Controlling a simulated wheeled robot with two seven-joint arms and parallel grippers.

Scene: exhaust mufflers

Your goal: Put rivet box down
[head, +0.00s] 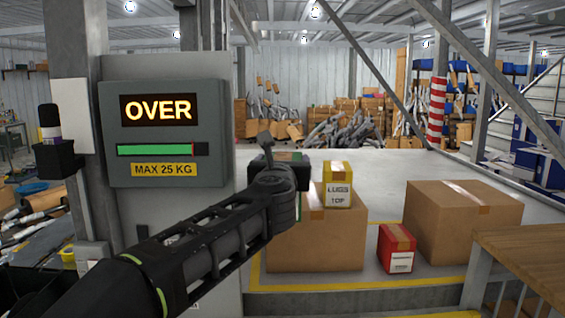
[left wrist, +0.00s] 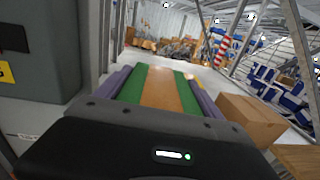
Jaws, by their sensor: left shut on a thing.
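A green box with a tan tape stripe (left wrist: 158,90), which I take to be the rivet box, lies between the purple-sided fingers of my left gripper in the left wrist view. My left gripper (head: 281,160) is shut on it. The gripper is in front of or above a large brown carton (head: 315,246), left of a yellow box marked LUGS TOP (head: 338,190) on that carton. I cannot tell whether the held box touches the carton. My right gripper is not in view.
A grey panel (head: 165,133) reads OVER and MAX 25 KG. A red box (head: 397,249) and another large carton (head: 461,222) stand to the right on the pale platform (head: 385,171). A wooden surface (head: 525,255) is at right front. The platform behind the cartons is clear.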

